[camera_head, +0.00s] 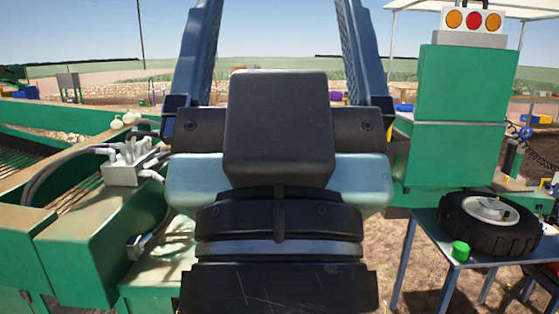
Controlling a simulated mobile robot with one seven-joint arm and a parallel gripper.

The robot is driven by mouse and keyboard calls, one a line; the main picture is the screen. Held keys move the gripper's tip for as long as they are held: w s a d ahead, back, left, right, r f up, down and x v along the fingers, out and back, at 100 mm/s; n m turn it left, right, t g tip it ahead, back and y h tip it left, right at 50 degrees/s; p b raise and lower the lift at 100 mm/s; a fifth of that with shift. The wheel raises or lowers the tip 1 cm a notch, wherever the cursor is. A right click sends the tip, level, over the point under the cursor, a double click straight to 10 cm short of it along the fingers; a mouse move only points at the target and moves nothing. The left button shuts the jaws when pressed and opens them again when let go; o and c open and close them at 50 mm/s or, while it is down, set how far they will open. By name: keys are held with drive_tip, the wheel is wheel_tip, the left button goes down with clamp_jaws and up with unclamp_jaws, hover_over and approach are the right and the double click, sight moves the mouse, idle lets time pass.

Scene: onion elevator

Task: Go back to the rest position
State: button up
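My gripper (281,30) fills the middle of the head view, seen from behind. Its two blue-grey fingers point up and stand wide apart, one on each side of a dark box on my wrist. Their upper ends are cut off by the top edge of the picture. No object shows between the parts of the fingers in view. My wrist hides what lies directly behind it.
A green machine (95,250) with hoses stands at left, with a few pale onions (130,118) on it. At right, a blue-grey table (425,232) bears a black wheel (490,232) and a green cup (460,251). A green cabinet (455,150) rises behind it.

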wheel_tip(320, 180, up, 14)
drive_tip(key=p, duration=1.2)
drive_tip(key=shift+o, duration=0.4)
drive_tip(key=shift+r, duration=0.1)
